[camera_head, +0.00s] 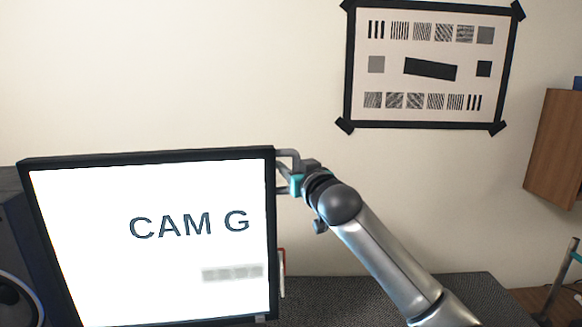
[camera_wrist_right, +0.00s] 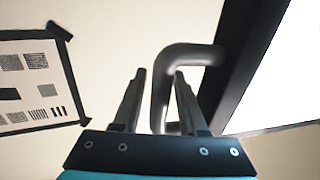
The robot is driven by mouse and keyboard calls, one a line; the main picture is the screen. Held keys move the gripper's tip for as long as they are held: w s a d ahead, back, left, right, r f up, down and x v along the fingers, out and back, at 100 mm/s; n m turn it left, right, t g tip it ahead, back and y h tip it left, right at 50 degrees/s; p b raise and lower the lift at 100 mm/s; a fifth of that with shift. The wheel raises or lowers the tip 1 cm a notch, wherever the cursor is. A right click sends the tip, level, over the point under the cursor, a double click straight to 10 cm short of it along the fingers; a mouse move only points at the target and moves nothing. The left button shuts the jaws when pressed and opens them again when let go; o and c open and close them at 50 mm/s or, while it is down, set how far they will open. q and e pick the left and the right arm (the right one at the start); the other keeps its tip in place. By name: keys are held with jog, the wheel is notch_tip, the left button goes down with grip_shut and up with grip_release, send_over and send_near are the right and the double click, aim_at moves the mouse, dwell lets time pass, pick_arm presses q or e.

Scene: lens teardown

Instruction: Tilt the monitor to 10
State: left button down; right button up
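The monitor (camera_head: 85,250) stands at the left in the head view, with a black frame and a white screen reading "CAM G". A grey bent handle (camera_head: 288,153) sticks out from its right edge. In the right wrist view the handle (camera_wrist_right: 190,52) bends down between the fingers. My right gripper (camera_head: 284,181) is at the handle; in the wrist view its fingers (camera_wrist_right: 160,75) are apart on either side of the bar, with a gap at the left finger. No tilt reading is legible. My left gripper is not in view.
A test chart (camera_head: 430,65) hangs on the wall at the back right. A wooden cabinet (camera_head: 555,145) is at the far right. A dark speckled surface (camera_head: 340,295) lies beside the monitor. A small red and white strip (camera_head: 282,272) shows at the monitor's lower right edge.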

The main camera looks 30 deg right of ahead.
grip_shut()
dwell(1.1)
